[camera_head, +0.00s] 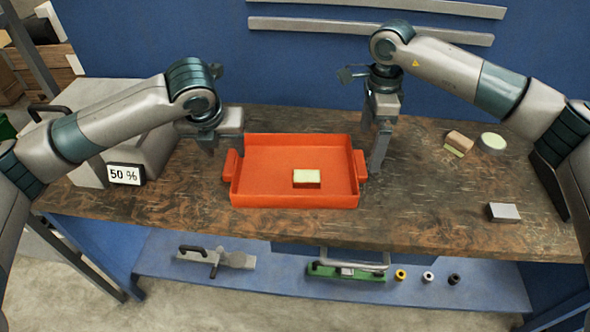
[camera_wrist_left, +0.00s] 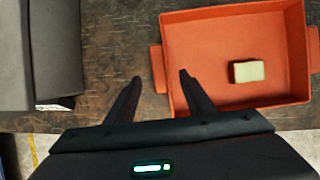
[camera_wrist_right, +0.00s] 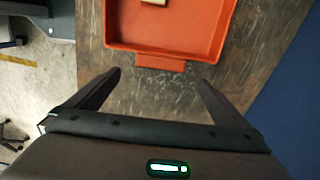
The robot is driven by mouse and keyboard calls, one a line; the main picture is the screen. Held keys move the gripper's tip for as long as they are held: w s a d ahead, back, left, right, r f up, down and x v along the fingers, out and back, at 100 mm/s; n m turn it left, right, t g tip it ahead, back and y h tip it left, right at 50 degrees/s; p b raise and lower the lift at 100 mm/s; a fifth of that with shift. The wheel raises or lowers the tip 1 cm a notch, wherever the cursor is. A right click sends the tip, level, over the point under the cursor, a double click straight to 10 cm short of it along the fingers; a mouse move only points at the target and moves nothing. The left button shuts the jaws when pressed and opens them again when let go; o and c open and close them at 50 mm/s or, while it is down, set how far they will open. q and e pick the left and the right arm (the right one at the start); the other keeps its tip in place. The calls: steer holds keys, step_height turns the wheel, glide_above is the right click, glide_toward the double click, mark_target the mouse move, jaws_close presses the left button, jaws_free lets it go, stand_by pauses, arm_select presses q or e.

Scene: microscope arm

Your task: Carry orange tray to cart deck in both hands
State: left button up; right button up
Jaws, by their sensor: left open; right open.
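The orange tray (camera_head: 250,195) lies flat on the wooden workbench, with a handle on each short side. A small pale-topped block (camera_head: 307,179) sits inside it. My left gripper (camera_head: 222,140) is open by the tray's left handle (camera_head: 231,165); in the left wrist view that handle (camera_wrist_left: 157,68) lies just beyond and between the fingertips (camera_wrist_left: 160,76). My right gripper (camera_head: 377,172) is open by the right handle (camera_head: 360,165); in the right wrist view that handle (camera_wrist_right: 160,62) is just ahead of the fingertips (camera_wrist_right: 159,76). Neither gripper holds the tray. The cart deck cannot be made out.
A grey machine (camera_head: 92,165) with a "50 %" sign (camera_head: 125,174) stands left of the tray. A brown block (camera_head: 459,140), a round tin (camera_head: 492,142) and a grey box (camera_head: 503,212) lie right. A lower blue shelf (camera_head: 460,301) holds tools. A blue wall is behind.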

mark_target(231, 161)
arm_select(q)
steer(key=x, duration=0.8)
steer(key=shift+w+f, duration=0.1)
steer(key=shift+f, duration=0.05)
arm_select(e)
step_height(231, 161, down, 8)
steer(key=shift+f, duration=0.15)
arm_select(q)
steer(key=shift+c, duration=0.5)
arm_select(e)
steer(key=shift+c, duration=0.6)
arm_select(q)
steer(key=c, duration=1)
arm_select(e)
steer(key=c, duration=1)
arm_select(q)
jaws_close()
arm_select(e)
steer(key=c, duration=0.4)
